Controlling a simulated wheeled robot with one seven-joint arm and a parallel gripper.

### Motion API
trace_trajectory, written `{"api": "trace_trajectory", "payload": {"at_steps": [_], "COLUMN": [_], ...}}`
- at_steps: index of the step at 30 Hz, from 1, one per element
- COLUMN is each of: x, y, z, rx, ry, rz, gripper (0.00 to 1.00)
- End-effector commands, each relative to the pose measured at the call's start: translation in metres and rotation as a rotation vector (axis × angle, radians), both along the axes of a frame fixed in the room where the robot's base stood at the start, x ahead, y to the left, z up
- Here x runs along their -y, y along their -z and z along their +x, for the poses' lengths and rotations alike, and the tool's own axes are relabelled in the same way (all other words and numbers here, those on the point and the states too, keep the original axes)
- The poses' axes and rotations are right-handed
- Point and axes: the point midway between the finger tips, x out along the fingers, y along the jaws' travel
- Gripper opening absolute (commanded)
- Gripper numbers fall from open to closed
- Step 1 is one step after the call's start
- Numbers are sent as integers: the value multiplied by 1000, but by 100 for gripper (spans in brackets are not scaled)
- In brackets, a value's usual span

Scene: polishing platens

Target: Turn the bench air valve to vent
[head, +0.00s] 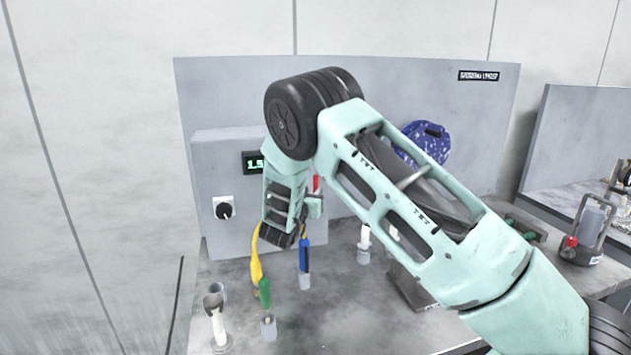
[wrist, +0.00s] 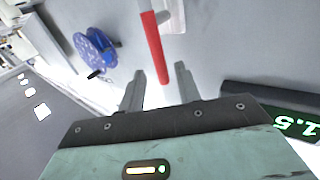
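The air valve's red lever (wrist: 154,50) shows in the wrist view, running down from a pale fitting at the top edge. A small piece of red (head: 316,184) shows in the head view beside my wrist, against the grey panel. My gripper (wrist: 160,78) is open, with two grey fingers apart. The lever's lower end appears in the gap between the fingers; I see no finger touching it, and its depth is hard to judge. In the head view my arm hides most of the valve and the fingers.
A green-lit display (head: 255,162) reading about 1.5 and a black knob (head: 223,209) are on the panel box at left. Bottles and tools in holders, including a blue-handled one (head: 304,255), stand on the bench (head: 330,315) below. A blue reel (head: 428,140) hangs behind my arm.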

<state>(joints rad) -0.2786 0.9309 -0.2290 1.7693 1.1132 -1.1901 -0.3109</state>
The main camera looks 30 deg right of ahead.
Motion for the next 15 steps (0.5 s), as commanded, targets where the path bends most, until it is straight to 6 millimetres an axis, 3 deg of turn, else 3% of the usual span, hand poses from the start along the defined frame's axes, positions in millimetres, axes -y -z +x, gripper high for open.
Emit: {"api": "trace_trajectory", "payload": {"at_steps": [6, 15], "x": [27, 37], "y": [-2, 0], "z": [22, 32], "rx": [-1, -1], "ry": [1, -2], "rz": [-1, -1], "gripper": [33, 33]}}
